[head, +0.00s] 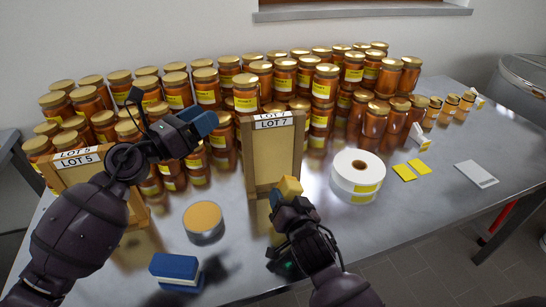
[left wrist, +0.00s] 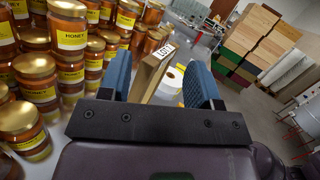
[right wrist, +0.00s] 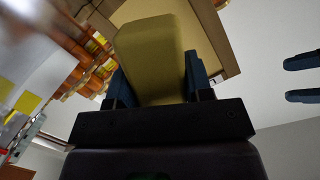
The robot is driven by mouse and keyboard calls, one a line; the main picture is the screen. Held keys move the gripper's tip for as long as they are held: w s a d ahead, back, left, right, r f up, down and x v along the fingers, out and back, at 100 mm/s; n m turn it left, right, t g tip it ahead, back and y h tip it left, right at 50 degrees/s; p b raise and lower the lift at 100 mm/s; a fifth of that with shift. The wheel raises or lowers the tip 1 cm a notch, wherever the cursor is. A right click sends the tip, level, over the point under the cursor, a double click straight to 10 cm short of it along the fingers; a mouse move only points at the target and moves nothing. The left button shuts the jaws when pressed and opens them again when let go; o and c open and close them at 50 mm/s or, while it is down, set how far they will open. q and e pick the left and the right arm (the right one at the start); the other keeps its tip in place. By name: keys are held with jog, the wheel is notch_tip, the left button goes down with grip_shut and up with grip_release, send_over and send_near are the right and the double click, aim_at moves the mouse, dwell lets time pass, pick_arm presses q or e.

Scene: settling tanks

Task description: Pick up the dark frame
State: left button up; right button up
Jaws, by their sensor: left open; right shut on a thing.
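Two upright wooden frames stand on the table: one labelled LOT 7 (head: 258,185) in the middle and one labelled LOT 5 (head: 139,207) at the left. Neither looks clearly dark; the LOT 7 one is brown. My left gripper (head: 203,122) is open and empty, left of the LOT 7 frame's top. In the left wrist view that frame (left wrist: 148,77) shows between the fingers, apart from them. My right gripper (head: 283,200) is shut on a yellow block (head: 290,187), also in the right wrist view (right wrist: 150,55), in front of the LOT 7 frame. Whether the block touches the frame is unclear.
Many honey jars (head: 245,92) crowd the table behind the frames. A round tin (head: 203,218) and a blue-and-white sponge (head: 174,268) lie at front left. A white label roll (head: 357,172) stands right of the LOT 7 frame, with yellow cards (head: 404,173) beyond.

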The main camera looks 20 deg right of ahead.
pick_arm(q)
jog(key=w+d+r+m+g+y, duration=0.1)
jog(key=d+r+m+g+y, duration=0.4)
jog(key=r, duration=0.4)
jog(key=w+d+r+m+g+y, duration=0.15)
jog(key=d+r+m+y, duration=0.25)
jog(key=r+m, duration=0.45)
jog(key=n+g+y, duration=0.3)
jog(key=n+y, duration=0.1)
jog(key=n, duration=0.1)
send_near(265, 117)
jog(key=shift+s+d+r, duration=0.25)
jog(key=shift+s+r, duration=0.2)
jog(key=shift+s, duration=0.05)
jog(key=shift+f, duration=0.65)
jog(key=x, duration=0.5)
jog(key=shift+w+d+f, duration=0.15)
jog(key=shift+f, duration=0.25)
jog(key=shift+w+x, duration=0.2)
jog(key=shift+x, duration=1.2)
jog(key=shift+w+x, duration=0.2)
jog(key=shift+x, duration=1.25)
jog(key=shift+f, duration=0.1)
grip_shut()
